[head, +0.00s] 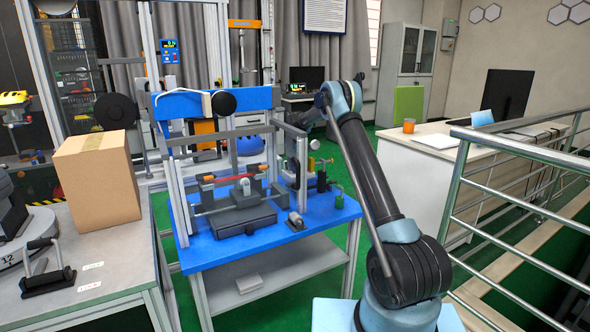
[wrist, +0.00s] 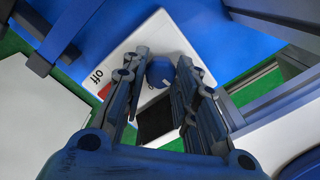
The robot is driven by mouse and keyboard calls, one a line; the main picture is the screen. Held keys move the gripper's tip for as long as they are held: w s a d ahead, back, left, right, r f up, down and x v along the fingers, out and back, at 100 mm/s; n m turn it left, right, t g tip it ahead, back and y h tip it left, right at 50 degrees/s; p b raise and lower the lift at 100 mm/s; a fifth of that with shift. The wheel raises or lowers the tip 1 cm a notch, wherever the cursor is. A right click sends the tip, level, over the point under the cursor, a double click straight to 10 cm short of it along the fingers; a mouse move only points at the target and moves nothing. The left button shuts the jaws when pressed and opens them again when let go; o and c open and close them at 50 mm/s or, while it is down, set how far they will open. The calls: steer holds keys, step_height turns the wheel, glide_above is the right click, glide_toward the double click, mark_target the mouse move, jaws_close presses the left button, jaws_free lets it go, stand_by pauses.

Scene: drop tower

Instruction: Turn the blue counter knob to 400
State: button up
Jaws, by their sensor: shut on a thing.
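The blue counter knob (wrist: 160,72) sits on the white counter box (wrist: 187,44) in the wrist view. A small pale mark shows on the knob's near side. My gripper (wrist: 162,60) has its two fingers on either side of the knob and is shut on it. The box carries the word "off" beside a red switch (wrist: 105,90) at left. A dark, ribbed-looking panel (wrist: 155,118) lies nearer, between the fingers; I can read no number on it.
The blue table (head: 325,212) bears a frame and a dark apparatus (head: 240,214). A cardboard box (head: 97,180) stands on the left bench. A metal railing (head: 455,185) runs close at right. In the wrist view, frame bars stand close at both sides.

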steer(key=shift+w+m, duration=0.15)
steer(key=shift+m, duration=0.35)
steer(key=o, duration=1.1)
step_height(320, 180, up, 12)
steer(key=shift+f, duration=0.1)
